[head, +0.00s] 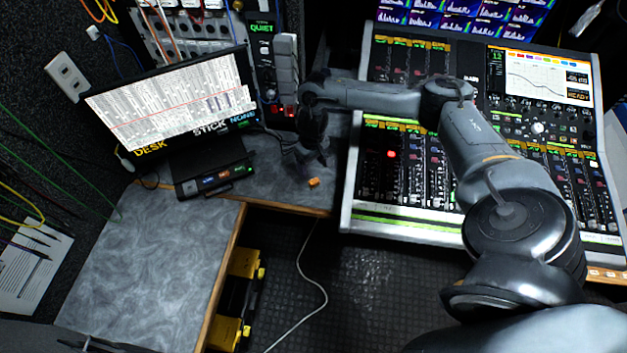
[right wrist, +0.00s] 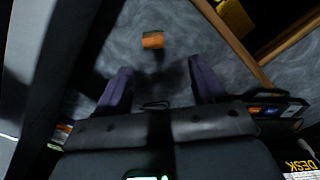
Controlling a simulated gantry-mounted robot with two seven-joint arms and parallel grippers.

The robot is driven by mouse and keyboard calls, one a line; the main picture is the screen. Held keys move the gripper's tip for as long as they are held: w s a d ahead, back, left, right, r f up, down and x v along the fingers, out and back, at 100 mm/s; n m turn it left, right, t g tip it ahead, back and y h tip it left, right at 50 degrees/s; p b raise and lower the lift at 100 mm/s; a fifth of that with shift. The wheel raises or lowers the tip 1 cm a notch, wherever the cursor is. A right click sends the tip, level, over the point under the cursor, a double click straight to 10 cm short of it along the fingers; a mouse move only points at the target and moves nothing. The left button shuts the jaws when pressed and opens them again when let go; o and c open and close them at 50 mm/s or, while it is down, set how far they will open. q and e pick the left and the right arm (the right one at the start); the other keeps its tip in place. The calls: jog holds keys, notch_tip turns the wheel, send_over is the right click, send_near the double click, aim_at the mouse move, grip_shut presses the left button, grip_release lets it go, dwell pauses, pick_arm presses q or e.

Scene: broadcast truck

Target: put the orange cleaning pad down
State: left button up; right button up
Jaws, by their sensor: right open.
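The small orange cleaning pad (head: 313,182) lies on the grey desk top (head: 272,187), near its front wooden edge. In the right wrist view the orange pad (right wrist: 153,40) rests on the grey surface, ahead of the fingertips and midway between them. My right gripper (head: 314,158) hangs over the desk just behind the pad, dark and partly in shadow. In the right wrist view its two fingers (right wrist: 160,82) are spread apart with nothing between them. The pad and the fingers are apart. My left gripper is not in view.
A monitor (head: 175,105) and a small black device (head: 215,179) stand left of my right gripper. A large mixing console (head: 400,215) is close on the right. Yellow cases (head: 240,290) sit under the desk. The left desk part (head: 150,270) is clear. A white cable crosses the floor.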

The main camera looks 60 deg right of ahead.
jog(key=w+a+f+n+t+y, duration=0.1)
jog(key=a+f+n, duration=0.2)
jog(key=a, duration=0.4)
jog(key=w+a+f+n+t, duration=0.1)
jog(key=a+f+n, duration=0.1)
jog(key=a, duration=0.6)
jog(key=s+a+r+n+t+y, duration=0.15)
jog(key=a+n+t, duration=0.25)
jog(key=a, duration=1.5)
jog(key=s+a+r, duration=0.2)
jog(key=s+r, duration=0.1)
jog(key=r, duration=0.1)
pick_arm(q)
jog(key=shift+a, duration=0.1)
pick_arm(e)
jog(key=s+d+r+m+g+h, duration=0.2)
jog(key=s+d, duration=0.7)
jog(key=s, duration=0.4)
jog(key=shift+r+m+g, duration=0.3)
jog(key=shift+m, duration=0.1)
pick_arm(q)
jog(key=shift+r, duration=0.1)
